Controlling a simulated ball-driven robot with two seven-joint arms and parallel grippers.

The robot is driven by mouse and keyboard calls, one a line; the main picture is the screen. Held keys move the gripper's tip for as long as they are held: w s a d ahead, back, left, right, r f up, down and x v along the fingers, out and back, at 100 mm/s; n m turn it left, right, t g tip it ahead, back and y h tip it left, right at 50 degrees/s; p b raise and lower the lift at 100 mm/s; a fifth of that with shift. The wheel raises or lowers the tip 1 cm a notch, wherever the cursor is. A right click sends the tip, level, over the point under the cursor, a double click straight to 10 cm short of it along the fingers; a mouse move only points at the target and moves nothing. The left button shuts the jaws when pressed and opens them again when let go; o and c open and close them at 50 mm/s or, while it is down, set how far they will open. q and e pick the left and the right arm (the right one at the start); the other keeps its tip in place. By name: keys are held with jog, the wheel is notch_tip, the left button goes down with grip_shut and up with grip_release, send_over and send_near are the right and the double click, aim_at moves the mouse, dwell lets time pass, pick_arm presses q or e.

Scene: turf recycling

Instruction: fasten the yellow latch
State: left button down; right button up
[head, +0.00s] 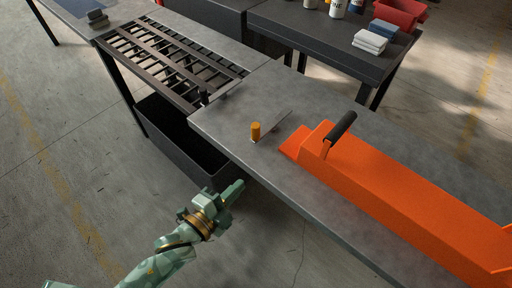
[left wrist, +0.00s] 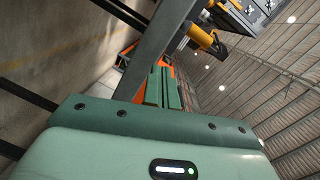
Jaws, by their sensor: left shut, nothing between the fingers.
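The yellow latch (head: 255,131) shows in the head view as a short upright yellow knob by a thin grey plate on the grey workbench, left of the orange machine (head: 390,190). How the latch engages is too small to tell. My right gripper is not in view.
The orange machine has a black-gripped lever (head: 340,130). A slatted dark grate (head: 170,62) lies left of the bench, with a black bin (head: 180,143) underneath. A dark table (head: 320,38) behind holds folded cloths (head: 369,41), bottles and a red bin (head: 400,14). Open floor lies front left.

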pick_arm(q)
notch_tip(320, 180, up, 5)
jog(key=d+m+t+h, duration=0.1)
jog(key=m, duration=0.3)
jog(key=x, duration=0.3)
jog(key=b+x, duration=0.1)
jog(key=x, duration=0.2)
jog(key=b+x, duration=0.1)
jog(key=x, duration=0.2)
jog(key=shift+f, duration=0.35)
jog(key=w, duration=0.1)
jog(key=w+a+b, duration=0.1)
jog(key=w, duration=0.1)
jog(key=shift+a, duration=0.2)
jog(key=shift+w+a+r, duration=0.1)
jog(key=shift+w+a, duration=0.25)
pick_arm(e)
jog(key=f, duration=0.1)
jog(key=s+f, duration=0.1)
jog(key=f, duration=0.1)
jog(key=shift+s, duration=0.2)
pick_arm(q)
jog(key=shift+a+r, duration=0.1)
jog(key=shift+a, duration=0.05)
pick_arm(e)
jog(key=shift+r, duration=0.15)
